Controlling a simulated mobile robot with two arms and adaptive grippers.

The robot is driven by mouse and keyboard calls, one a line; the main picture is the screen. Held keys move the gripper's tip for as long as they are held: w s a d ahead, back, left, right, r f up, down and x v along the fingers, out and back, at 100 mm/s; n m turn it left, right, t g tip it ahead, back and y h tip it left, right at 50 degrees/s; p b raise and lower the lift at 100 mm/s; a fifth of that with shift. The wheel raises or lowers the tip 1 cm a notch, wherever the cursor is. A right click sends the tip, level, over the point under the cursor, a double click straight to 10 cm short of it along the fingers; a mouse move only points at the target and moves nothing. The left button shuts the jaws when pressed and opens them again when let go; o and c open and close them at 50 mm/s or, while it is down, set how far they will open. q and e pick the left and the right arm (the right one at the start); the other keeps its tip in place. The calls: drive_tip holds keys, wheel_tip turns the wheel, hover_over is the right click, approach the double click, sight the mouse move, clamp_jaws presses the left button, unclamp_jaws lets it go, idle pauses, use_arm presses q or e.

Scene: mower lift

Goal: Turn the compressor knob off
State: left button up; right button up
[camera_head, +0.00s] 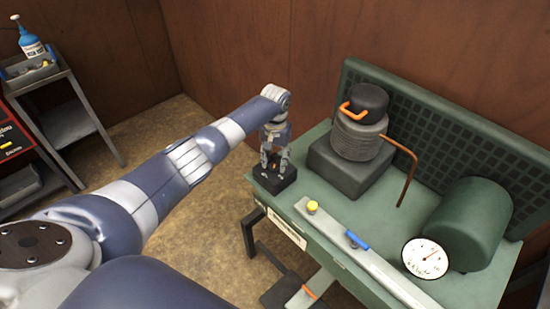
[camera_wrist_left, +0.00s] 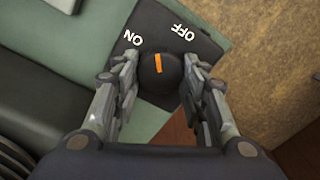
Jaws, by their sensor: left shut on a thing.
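The compressor knob (camera_wrist_left: 171,78) is round and black with an orange mark. It sits on a black switch box (camera_wrist_left: 200,50) labelled ON and OFF. In the left wrist view the orange mark points between the two labels. In the head view the switch box (camera_head: 285,186) is on the left corner of the green compressor unit (camera_head: 325,225). My left gripper (camera_head: 275,165) points down over it; in the wrist view its fingers (camera_wrist_left: 160,75) flank the knob, shut on it. In the head view the fingers mostly hide the knob. My right gripper is out of view.
A dark motor with an orange handle (camera_head: 356,106), a copper pipe (camera_head: 410,170), a green tank (camera_head: 470,222) and a white gauge (camera_head: 425,258) stand right of the switch box. A cart with a blue bottle (camera_head: 30,42) is at far left. Open floor lies between.

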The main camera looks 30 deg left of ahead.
use_arm(q)
drive_tip(key=m, duration=0.4)
drive_tip(key=shift+w+d+r, duration=0.1)
drive_tip(key=shift+m, duration=1.7)
drive_tip(key=shift+p, duration=0.3)
drive_tip(key=shift+m, duration=0.4)
drive_tip(key=o, duration=0.9)
drive_tip(key=shift+o, duration=0.7)
